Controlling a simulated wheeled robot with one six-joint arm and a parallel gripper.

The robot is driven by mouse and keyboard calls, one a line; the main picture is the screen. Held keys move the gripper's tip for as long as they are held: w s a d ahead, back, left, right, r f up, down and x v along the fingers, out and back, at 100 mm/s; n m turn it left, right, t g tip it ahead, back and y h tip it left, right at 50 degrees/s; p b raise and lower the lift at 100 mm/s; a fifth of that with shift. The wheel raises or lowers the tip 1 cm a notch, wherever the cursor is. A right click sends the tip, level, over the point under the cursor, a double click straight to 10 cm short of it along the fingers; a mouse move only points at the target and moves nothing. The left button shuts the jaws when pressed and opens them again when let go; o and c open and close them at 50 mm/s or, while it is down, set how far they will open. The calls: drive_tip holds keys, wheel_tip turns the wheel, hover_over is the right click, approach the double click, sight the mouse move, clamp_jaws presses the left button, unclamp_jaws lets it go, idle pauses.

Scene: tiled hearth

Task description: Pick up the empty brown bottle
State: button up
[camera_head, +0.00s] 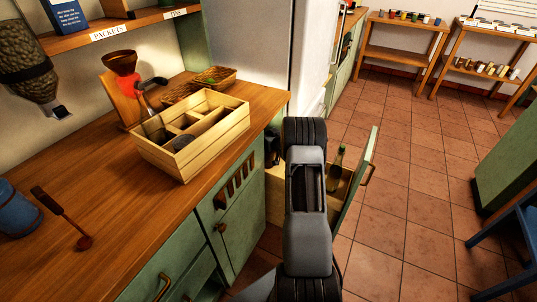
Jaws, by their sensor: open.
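I cannot make out a clearly brown bottle. A dark, greenish bottle (335,171) with a slim neck stands upright in the open pull-out drawer (352,192), right of my arm. Whether it is empty cannot be told. My arm runs up the middle of the view and covers much of the drawer. My gripper is not visible. A small dark shape left of my arm, by the drawer, is too unclear to name.
The wooden counter (105,208) holds a divided wooden crate (193,139), wicker baskets, a funnel on a stand, a dark ladle and a blue pot. The green drawer front (357,182) juts over the tiled floor (400,220). The floor right of it is clear; a blue chair stands far right.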

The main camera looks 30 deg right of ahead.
clamp_jaws()
idle(0.5)
